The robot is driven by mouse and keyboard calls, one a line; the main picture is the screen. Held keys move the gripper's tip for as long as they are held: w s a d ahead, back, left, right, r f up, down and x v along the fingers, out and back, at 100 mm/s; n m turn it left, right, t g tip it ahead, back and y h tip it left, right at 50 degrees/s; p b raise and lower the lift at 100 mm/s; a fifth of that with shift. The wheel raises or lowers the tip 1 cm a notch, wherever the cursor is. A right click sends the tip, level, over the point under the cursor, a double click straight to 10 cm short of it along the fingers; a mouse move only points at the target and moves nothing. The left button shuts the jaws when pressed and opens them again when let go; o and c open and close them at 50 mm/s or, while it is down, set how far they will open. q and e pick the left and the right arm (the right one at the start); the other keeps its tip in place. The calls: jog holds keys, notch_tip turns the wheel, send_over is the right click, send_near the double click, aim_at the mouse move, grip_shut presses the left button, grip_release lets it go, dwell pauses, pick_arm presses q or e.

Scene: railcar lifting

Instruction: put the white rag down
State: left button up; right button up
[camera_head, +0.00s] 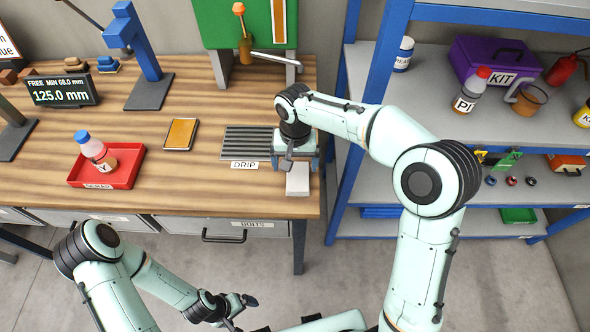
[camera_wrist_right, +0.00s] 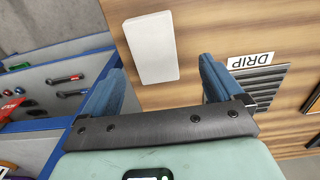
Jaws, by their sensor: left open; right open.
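The white rag (camera_head: 298,180) is a pale flat rectangle lying on the wooden bench near its right front corner, just right of the DRIP label. In the right wrist view the rag (camera_wrist_right: 150,47) lies flat on the wood, ahead of and between the fingers. My right gripper (camera_head: 297,160) is above the bench just behind the rag; its blue fingers (camera_wrist_right: 160,85) are spread with nothing between them, apart from the rag. My left gripper (camera_head: 238,308) hangs over the floor in front of the bench, open and empty.
The dark ribbed DRIP tray (camera_head: 247,142) is left of the rag. A red tray (camera_head: 107,172) with a blue-capped bottle (camera_head: 95,150) stands further left. A tan-topped pad (camera_head: 181,133) lies between. Blue shelving (camera_head: 345,150) rises right of the bench. The bench's middle front is clear.

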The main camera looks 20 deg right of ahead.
aim_at(295, 176)
notch_tip(295, 176, up, 6)
jog(key=shift+r+p, duration=0.15)
jog(key=shift+p, duration=0.2)
dwell(0.4)
